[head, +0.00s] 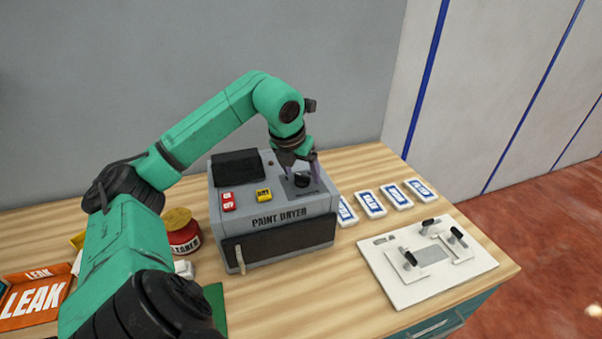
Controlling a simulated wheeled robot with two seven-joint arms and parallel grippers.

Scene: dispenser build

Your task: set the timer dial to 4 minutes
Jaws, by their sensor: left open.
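A grey paint dryer (290,232) stands on the wooden table. Its black timer dial (302,180) sits on a dark plate at the right of its top. My left gripper (301,170) points down over the dial, its fingers open on either side of the knob; I cannot tell whether they touch it. The dial's markings and pointer are too small to read. My right gripper is not in view.
The dryer also has a red button block (229,201), a yellow button (263,195) and a black front door. White-and-blue labelled blocks (397,196) and a white board with black handles (400,290) lie to the right. A red jar (184,238) and an orange LEAK sign (34,301) are left.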

